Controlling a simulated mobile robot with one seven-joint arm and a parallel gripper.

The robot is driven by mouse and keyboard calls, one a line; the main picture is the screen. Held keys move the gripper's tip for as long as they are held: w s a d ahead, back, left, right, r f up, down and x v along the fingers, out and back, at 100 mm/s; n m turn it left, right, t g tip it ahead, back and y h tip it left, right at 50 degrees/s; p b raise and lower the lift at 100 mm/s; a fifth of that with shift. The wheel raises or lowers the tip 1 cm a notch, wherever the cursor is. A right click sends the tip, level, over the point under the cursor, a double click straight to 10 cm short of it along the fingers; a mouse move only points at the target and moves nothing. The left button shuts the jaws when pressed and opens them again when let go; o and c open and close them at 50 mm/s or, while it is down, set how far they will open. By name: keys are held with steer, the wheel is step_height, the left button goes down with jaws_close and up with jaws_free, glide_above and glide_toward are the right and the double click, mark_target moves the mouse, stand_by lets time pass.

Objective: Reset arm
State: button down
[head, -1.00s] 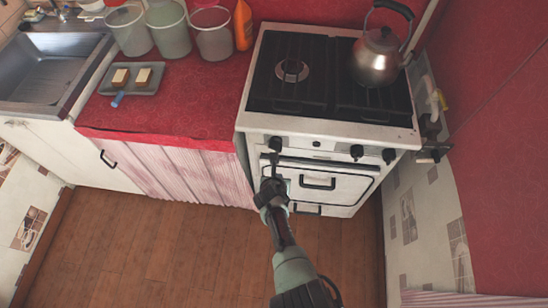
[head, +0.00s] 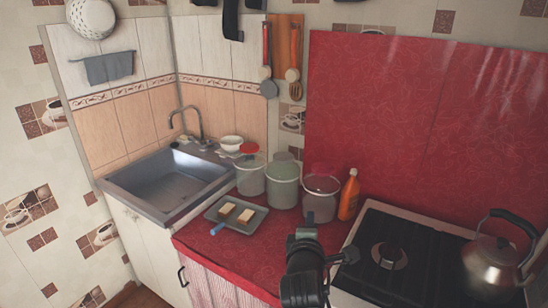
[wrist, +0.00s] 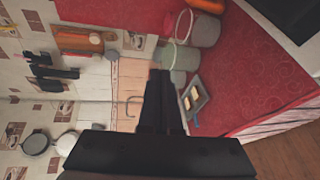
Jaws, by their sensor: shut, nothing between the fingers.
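My gripper (head: 305,236) is raised over the front of the red counter, left of the stove, in the head view. In the wrist view my gripper (wrist: 160,75) shows from behind with its fingers together and nothing between them. My arm comes up from the bottom of the head view and hides part of the counter and the stove's left edge.
The red counter (head: 205,247) holds a grey tray (head: 250,222) with two blocks, several clear containers (head: 284,185) and an orange bottle (head: 349,196). A sink (head: 165,183) is at left. A kettle (head: 492,262) stands on the stove (head: 425,236) at right.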

steer(key=s+a+r+m+t, duration=0.2)
steer(key=r+m, duration=0.1)
steer(key=r, duration=0.6)
steer(key=s+a+r+m+t+y, duration=0.1)
steer(key=s+a+r+m+t, duration=0.1)
steer(key=r, duration=0.6)
steer(key=s+a+r+m+t, duration=0.2)
steer(key=r+m, duration=0.1)
steer(key=r, duration=0.6)
steer(key=s+a+r+m+t+y, duration=0.1)
steer(key=s+r+m+t, duration=0.5)
steer(key=s+r, duration=1.4)
steer(key=s+a+m, duration=0.1)
steer(key=s+m, duration=0.1)
steer(key=m, duration=0.1)
steer(key=shift+s+a+y, duration=0.15)
steer(key=shift+s+y, duration=0.15)
steer(key=shift+s, duration=0.05)
